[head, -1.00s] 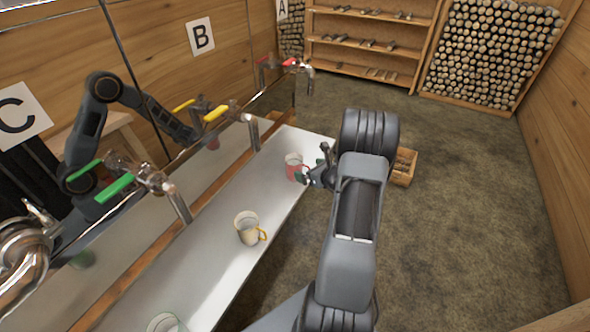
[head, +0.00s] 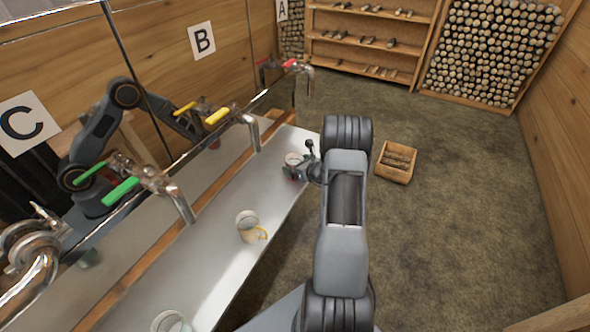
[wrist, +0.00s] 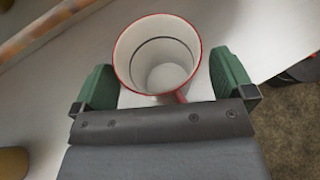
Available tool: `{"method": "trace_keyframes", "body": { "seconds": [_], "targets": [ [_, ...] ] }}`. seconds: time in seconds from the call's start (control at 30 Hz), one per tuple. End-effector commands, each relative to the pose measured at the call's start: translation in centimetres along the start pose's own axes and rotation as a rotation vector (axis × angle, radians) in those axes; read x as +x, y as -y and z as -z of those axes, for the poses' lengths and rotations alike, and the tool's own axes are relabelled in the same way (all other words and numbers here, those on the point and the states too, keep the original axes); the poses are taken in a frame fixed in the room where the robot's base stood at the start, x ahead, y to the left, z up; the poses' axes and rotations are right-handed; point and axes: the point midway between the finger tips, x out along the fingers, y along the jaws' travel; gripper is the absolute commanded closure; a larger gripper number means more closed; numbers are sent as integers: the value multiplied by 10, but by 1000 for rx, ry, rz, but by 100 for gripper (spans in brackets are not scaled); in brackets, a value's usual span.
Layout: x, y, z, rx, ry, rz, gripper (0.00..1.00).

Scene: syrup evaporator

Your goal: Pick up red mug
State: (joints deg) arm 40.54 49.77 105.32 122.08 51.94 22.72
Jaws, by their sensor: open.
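The red mug (head: 294,160) stands upright on the far part of the white counter in the head view, partly hidden by my gripper (head: 298,176). In the wrist view the red mug (wrist: 157,58) shows a red rim and a pale, empty inside, with its red handle pointing toward my gripper's body. My gripper (wrist: 170,84) is open. One green finger is to the left of the mug and one to the right, with the handle between them. Whether either finger touches the mug cannot be told.
A cream mug with a yellow handle (head: 249,228) and a glass (head: 170,322) stand nearer on the white counter (head: 215,215). Taps with green (head: 122,191), yellow (head: 217,115) and red handles line the mirrored back. A wooden crate (head: 396,162) sits on the open floor at right.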

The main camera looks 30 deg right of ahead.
Motion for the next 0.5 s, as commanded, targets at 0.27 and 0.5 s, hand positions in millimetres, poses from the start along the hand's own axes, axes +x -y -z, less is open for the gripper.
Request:
{"method": "trace_keyframes", "body": {
  "seconds": [0.27,0.5],
  "targets": [
    [0,0,0,0,0,0,24],
    [0,0,0,0,0,0,47]
  ]
}}
